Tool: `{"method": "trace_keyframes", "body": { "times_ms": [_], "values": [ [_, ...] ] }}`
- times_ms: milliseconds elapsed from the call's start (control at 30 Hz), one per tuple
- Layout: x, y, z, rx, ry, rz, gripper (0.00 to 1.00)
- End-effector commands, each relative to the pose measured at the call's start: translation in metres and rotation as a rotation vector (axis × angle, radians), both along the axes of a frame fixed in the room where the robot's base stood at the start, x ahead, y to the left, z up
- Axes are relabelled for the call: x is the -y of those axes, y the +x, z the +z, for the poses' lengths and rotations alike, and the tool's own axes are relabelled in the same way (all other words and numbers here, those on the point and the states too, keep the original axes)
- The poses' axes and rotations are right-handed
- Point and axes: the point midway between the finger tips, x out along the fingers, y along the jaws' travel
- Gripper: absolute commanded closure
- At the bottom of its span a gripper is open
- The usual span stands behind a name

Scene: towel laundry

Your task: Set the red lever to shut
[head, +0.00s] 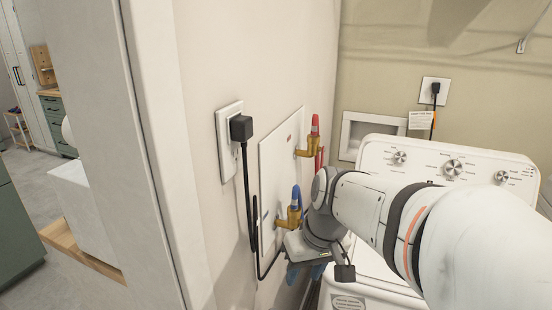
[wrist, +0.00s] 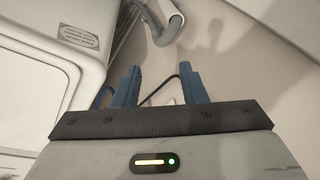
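The red lever (head: 315,123) stands upright on the upper brass valve (head: 306,153), which sticks out from the wall panel. The blue lever (head: 295,195) stands upright on the lower brass valve (head: 289,221). My gripper (head: 305,271) is below both valves, close to the wall, its blue fingers pointing down and partly hidden by its body. In the wrist view my gripper (wrist: 162,68) has its fingers spread apart with no object held; a thin black cord shows between and beyond them. The red lever does not show in the wrist view.
A white washing machine (head: 440,158) stands right of the valves; its edge fills the left of the wrist view (wrist: 55,50). A black plug (head: 240,128) with a hanging cord is left of the panel (head: 270,160). A grey pipe end (wrist: 166,28) lies beyond my fingers.

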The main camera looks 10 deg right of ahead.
Motion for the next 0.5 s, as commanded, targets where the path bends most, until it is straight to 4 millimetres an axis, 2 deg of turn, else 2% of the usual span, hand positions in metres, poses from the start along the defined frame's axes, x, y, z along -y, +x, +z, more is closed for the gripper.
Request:
{"method": "trace_keyframes", "body": {
  "times_ms": [33,167,267,367,500],
  "values": [
    [0.005,0.025,0.010,-0.004,0.053,0.035,0.62],
    [0.021,0.086,0.034,0.053,0.206,0.179,0.62],
    [0.042,0.133,0.050,0.153,0.314,0.293,0.62],
    [0.070,0.174,0.064,0.287,0.394,0.397,0.62],
    [0.121,0.225,0.080,0.523,0.459,0.531,0.62]
  ]
}}
